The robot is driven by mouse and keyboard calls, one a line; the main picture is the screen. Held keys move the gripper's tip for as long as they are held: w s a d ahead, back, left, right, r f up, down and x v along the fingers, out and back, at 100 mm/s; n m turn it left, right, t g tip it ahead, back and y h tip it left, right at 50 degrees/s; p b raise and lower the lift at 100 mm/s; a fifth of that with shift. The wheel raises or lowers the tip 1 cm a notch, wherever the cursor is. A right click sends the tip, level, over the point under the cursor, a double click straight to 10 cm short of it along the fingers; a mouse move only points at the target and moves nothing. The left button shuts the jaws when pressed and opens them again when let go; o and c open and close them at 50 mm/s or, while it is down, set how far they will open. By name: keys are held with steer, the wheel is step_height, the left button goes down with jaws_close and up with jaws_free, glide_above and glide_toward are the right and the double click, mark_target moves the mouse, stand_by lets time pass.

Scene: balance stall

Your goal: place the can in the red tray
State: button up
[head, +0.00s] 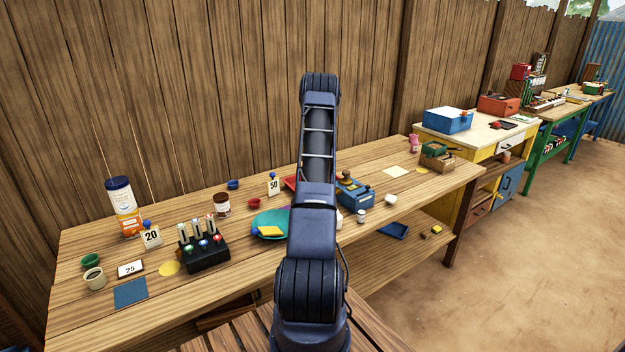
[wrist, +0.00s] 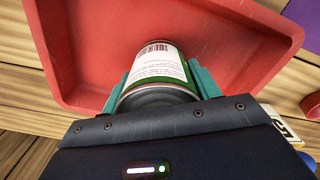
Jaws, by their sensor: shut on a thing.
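The can (wrist: 158,66) has a white and green label with a barcode and a grey metal end. My gripper (wrist: 158,88) is shut on it, with a teal finger on each side. In the wrist view the can is over the inside of the red tray (wrist: 82,45). I cannot tell whether the can touches the tray floor. In the head view only a bit of the red tray (head: 290,183) shows on the wooden bench, left of my arm. My arm hides the gripper and the can there.
A blue box-shaped device (head: 355,193) stands right of my arm. A teal plate (head: 270,223) with a yellow item lies to the left. A "50" card (head: 273,185) stands near the tray. A black rack (head: 204,252) and an orange-white canister (head: 124,207) are further left.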

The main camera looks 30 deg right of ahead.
stand_by(0.3)
steer(key=o, duration=1.2)
steer(key=shift+f, duration=0.15)
steer(key=shift+o, duration=0.2)
